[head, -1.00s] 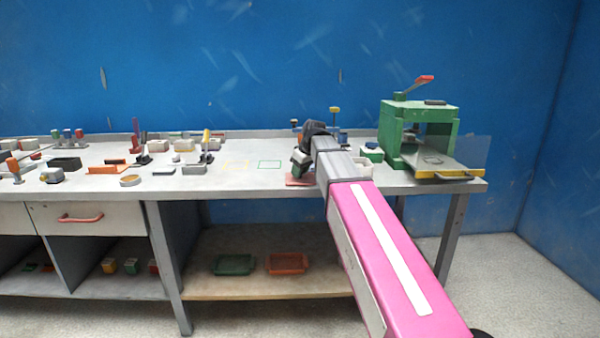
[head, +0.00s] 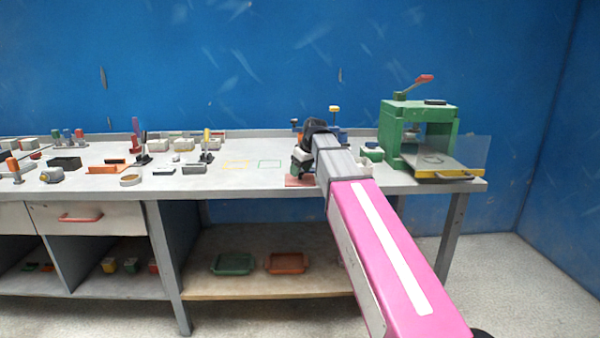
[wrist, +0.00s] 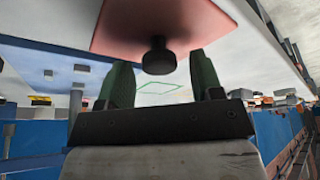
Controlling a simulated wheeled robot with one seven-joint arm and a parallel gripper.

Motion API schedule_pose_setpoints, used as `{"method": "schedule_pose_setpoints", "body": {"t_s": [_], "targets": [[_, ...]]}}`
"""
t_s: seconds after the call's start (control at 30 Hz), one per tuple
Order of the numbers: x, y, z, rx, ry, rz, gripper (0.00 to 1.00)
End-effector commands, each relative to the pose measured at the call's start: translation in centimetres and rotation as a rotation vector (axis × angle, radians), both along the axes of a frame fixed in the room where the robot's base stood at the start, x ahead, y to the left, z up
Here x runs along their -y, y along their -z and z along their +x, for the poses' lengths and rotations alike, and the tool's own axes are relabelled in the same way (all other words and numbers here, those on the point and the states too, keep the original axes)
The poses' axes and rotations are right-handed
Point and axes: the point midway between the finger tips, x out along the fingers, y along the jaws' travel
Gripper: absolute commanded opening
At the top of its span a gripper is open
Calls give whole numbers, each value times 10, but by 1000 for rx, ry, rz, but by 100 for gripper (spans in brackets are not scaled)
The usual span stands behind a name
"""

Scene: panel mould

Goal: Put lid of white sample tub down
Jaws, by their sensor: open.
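My gripper (wrist: 158,88) is open in the wrist view, with one dark green finger on each side. A black knob (wrist: 158,55) stands between the fingertips, apart from both, against a flat pink-red pad (wrist: 115,25). It looks like a lid's knob, but I cannot make out a lid plate around it. In the head view my gripper (head: 299,168) points down close above the red pad (head: 297,182) on the bench, partly hidden by my arm. I cannot identify the white tub for certain.
A green press (head: 392,135) with a lever stands on the bench (head: 240,182) at the right. Green (head: 270,163) and yellow (head: 236,164) outlines mark clear bench top left of my gripper. Several small blocks and fixtures fill the left side.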

Motion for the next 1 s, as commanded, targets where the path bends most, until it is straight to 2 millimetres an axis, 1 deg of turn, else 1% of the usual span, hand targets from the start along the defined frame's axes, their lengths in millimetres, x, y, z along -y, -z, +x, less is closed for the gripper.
{"method": "schedule_pose_setpoints", "body": {"t_s": [0.4,0.53,0.73,1.0], "targets": [[20,-67,-20,2,0,1,60],[25,-84,-25,1,0,0,60],[29,-98,-29,1,0,1,60],[29,-101,-30,0,0,0,60]]}}
